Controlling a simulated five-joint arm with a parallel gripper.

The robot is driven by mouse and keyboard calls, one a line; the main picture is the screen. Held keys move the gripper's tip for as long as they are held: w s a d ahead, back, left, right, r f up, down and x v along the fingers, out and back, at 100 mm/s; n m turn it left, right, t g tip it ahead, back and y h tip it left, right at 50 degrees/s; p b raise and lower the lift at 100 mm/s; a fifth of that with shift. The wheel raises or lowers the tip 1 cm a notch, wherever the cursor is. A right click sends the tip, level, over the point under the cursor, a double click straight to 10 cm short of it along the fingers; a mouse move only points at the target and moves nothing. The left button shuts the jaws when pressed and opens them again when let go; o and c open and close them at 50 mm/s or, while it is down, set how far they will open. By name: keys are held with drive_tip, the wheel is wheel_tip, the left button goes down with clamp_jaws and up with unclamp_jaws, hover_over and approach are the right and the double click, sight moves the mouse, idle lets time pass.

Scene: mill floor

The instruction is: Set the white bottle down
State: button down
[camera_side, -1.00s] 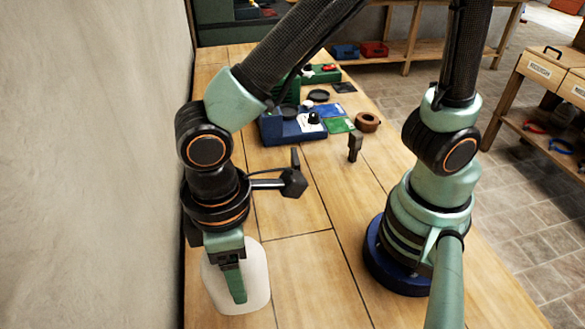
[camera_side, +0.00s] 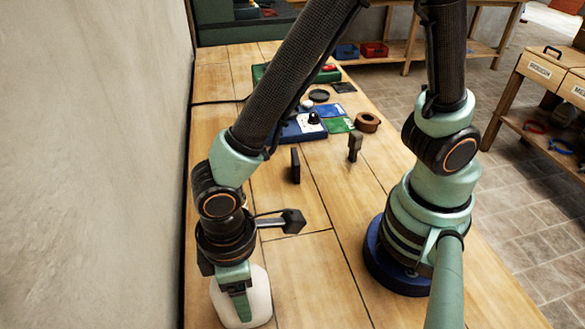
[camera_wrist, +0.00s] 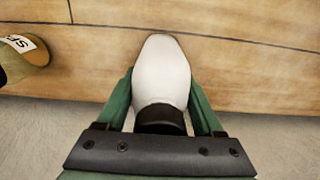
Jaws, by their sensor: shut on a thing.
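The white bottle (camera_side: 261,295) is between the green fingers of my gripper (camera_side: 239,305) at the lower left of the side view. In the wrist view the white bottle (camera_wrist: 162,75) stands out against the wooden bench, with a dark band or cap at its near end. My gripper (camera_wrist: 160,100) is shut on it, one finger on each side. Whether the bottle's base touches the bench cannot be told, as its lower part is near the picture edge.
The wall (camera_side: 95,160) runs close along the left. Two small dark upright blocks (camera_side: 295,165) (camera_side: 355,147), a brown ring (camera_side: 367,122) and blue and green items stand farther back. A labelled roundish object (camera_wrist: 22,55) shows in the wrist view.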

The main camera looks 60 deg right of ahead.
drive_tip(key=shift+c, duration=0.2)
unclamp_jaws()
wheel_tip(320, 180, up, 12)
drive_tip(key=shift+f, duration=0.1)
drive_tip(key=shift+w+d+r, duration=0.1)
drive_tip(key=shift+r, duration=0.15)
drive_tip(key=w+d+r+m+t, duration=0.2)
drive_tip(key=d+m, duration=0.1)
drive_tip(key=d, duration=0.5)
drive_tip(key=w+d+r+m+t, duration=0.1)
drive_tip(key=w+d+r+m, duration=0.1)
drive_tip(key=d, duration=0.7)
drive_tip(key=w+d+r+m+t, duration=0.2)
drive_tip(key=w+d+m, duration=0.2)
drive_tip(key=d, duration=0.4)
drive_tip(key=shift+w+d+r+t, duration=0.15)
drive_tip(key=shift+w+r+t, duration=0.15)
drive_tip(key=shift+r, duration=0.1)
